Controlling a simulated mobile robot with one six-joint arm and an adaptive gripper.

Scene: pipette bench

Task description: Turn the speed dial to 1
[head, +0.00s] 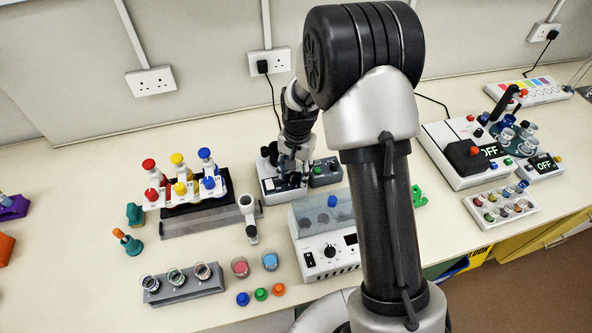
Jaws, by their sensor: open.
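My gripper (291,180) points down over a small grey-and-white device (268,188) at the back of the bench, left of my arm. The jaws are open, and no object shows between them. The gripper covers part of that device, so I cannot tell whether it touches anything there. A dark control box (325,181) with a green button stands just right of the gripper. Nearer the front, a white box with a clear lid (314,268) carries a round black knob (330,251) and a dark display. I cannot read any dial marking or tell which knob is the speed dial.
A pipette rack (196,207) with red, yellow and blue tops stands left. A vial rack (186,287), two small cups and several coloured caps lie in front. A white centrifuge-like machine (452,178) and a tube rack (501,210) stand right.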

